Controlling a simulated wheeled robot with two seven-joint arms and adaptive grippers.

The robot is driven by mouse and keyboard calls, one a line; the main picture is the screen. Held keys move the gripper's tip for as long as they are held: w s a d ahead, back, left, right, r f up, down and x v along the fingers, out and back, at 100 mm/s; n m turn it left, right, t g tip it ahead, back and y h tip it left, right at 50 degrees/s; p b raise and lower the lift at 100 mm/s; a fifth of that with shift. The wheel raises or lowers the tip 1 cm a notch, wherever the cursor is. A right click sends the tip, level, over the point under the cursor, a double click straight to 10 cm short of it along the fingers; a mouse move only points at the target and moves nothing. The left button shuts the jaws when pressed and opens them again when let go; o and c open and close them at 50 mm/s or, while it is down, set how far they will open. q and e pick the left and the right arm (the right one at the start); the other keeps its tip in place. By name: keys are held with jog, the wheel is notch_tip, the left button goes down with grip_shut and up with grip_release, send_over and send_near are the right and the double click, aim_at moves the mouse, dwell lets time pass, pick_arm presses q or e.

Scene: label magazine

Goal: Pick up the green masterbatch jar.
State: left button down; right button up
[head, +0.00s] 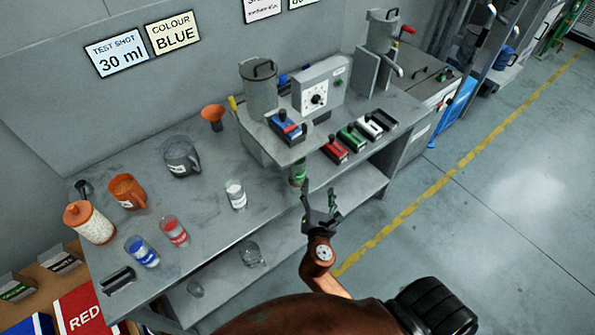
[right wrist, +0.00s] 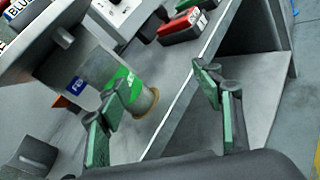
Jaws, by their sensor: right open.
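The green masterbatch jar (head: 298,174) stands near the front edge of the workbench, close to the overhanging machine shelf. In the right wrist view the jar (right wrist: 146,102) has a green band and a tan base, and one finger partly hides it. My right gripper (head: 320,196) is open and empty, just in front of and to the right of the jar. In the right wrist view the gripper (right wrist: 162,82) has its fingers spread, with the jar beyond the left finger. I cannot tell whether that finger touches it. My left gripper is not in view.
White (head: 236,194), red (head: 174,231) and blue (head: 141,251) jars stand left on the bench (head: 208,225). The machine (head: 320,88) stands behind the green jar. Red (head: 334,150) and green (head: 352,138) blocks sit to its right. Below is a lower shelf (head: 345,190).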

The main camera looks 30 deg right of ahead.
aim_at(298, 170)
jog(key=w+a+r+n+t, duration=0.1)
jog(key=n, duration=0.1)
jog(key=w+a+r+n+t, duration=0.1)
jog(key=w+a+n, duration=0.1)
jog(key=w+a+r+n, duration=0.1)
jog(key=a+n, duration=0.1)
jog(key=shift+w+r+t+y, duration=0.25)
jog(key=shift+r+t+y, duration=0.05)
jog(key=shift+r+t, duration=0.1)
jog(key=x, duration=0.3)
jog(key=b+x, duration=0.1)
jog(key=x, duration=0.3)
jog(key=shift+w+f, duration=0.15)
jog(key=shift+f, duration=0.1)
jog(key=shift+c, duration=0.4)
jog(key=c, duration=1.4)
jog(key=shift+o, duration=0.2)
